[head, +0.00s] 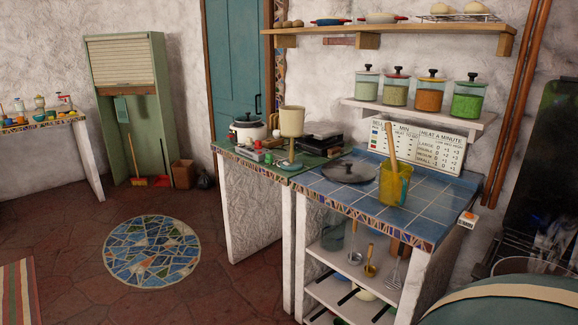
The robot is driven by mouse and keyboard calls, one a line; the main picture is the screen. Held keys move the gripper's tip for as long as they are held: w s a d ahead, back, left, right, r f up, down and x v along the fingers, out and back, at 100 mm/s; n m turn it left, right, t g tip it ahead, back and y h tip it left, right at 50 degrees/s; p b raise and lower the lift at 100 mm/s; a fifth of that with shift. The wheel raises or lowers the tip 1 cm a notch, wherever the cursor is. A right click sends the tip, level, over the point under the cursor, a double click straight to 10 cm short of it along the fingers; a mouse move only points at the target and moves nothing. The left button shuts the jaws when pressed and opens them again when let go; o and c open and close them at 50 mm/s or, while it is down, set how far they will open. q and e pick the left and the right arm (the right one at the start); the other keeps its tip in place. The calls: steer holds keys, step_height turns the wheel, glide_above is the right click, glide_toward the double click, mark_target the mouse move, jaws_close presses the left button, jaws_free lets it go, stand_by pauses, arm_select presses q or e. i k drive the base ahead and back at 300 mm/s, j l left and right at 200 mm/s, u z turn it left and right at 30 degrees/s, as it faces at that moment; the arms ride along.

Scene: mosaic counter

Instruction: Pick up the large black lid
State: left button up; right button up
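The large black lid (338,172) lies flat on the blue tiled counter (400,215), near its left end. Neither of my grippers is in the head view, and nothing is touching the lid.
The yellow container (393,188) holds a wooden utensil upright. A beige lamp-like object (291,121) and a white pot (247,130) stand on the green-topped counter (275,173). A shelf with several jars (430,95) hangs above. Open floor lies around the round mosaic (152,250).

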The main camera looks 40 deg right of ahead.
mark_target(349, 172)
steer(key=i+z, duration=0.8)
steer(key=i+j+z, duration=0.15)
steer(key=i+z, duration=0.25)
